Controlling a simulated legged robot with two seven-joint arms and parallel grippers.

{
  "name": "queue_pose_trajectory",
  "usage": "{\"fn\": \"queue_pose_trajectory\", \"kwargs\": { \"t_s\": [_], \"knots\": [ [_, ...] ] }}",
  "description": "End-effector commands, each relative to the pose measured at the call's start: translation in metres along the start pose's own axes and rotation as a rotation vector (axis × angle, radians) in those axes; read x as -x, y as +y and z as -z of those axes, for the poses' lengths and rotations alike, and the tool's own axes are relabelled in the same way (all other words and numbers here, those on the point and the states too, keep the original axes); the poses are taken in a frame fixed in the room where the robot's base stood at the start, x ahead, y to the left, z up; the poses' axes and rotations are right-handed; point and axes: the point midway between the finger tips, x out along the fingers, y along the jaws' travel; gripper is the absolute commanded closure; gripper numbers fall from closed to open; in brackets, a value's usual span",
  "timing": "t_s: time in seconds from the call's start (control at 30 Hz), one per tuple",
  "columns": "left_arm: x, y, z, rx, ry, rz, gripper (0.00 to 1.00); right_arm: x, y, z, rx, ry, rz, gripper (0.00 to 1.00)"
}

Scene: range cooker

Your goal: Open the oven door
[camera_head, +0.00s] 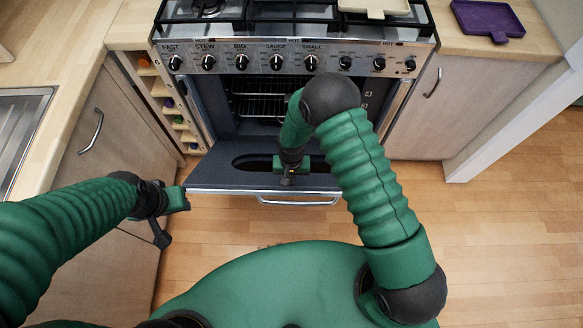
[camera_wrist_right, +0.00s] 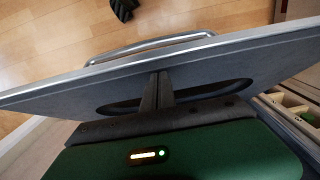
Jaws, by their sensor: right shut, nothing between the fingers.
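The oven door (camera_head: 225,170) is swung down and open, with its dark inner face and oval window showing in the head view. Its metal handle (camera_head: 300,200) runs along the outer side at the front edge. My right gripper (camera_head: 287,181) is over the inner face of the door. In the right wrist view its fingers (camera_wrist_right: 159,78) are together and empty, pointing at the inner face by the dark window; I cannot tell if they touch it. My left gripper (camera_head: 168,225) is beside the door's left front corner; its finger gap is unclear.
The oven cavity with wire racks (camera_head: 260,105) is exposed behind the door. A knob panel (camera_head: 290,60) and hob are above. A spice rack (camera_head: 165,95) and cabinet (camera_head: 105,130) stand left, another cabinet (camera_head: 450,100) right. A purple tray (camera_head: 487,18) lies on the right counter. Wooden floor (camera_head: 500,230) is clear.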

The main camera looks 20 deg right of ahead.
Motion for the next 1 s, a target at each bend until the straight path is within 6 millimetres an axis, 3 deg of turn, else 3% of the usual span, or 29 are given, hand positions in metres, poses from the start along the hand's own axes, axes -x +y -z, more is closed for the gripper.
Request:
{"fn": "queue_pose_trajectory", "kwargs": {
  "t_s": [0.17,0.67,0.87,1.0],
  "knots": [
    [0.000,0.000,0.000,0.000,0.000,0.000,0.64,-0.013,0.000,-0.010,0.000,0.000,0.000,1.00],
    [-0.004,0.000,-0.001,0.000,0.000,0.000,0.64,-0.021,0.000,-0.017,0.001,0.013,-0.002,1.00],
    [-0.020,0.000,-0.005,0.000,0.000,0.000,0.64,-0.051,0.001,-0.046,0.007,0.075,-0.006,1.00],
    [-0.040,0.000,-0.009,0.000,0.000,0.000,0.64,-0.089,0.002,-0.072,0.004,0.123,-0.005,1.00]
  ]
}}
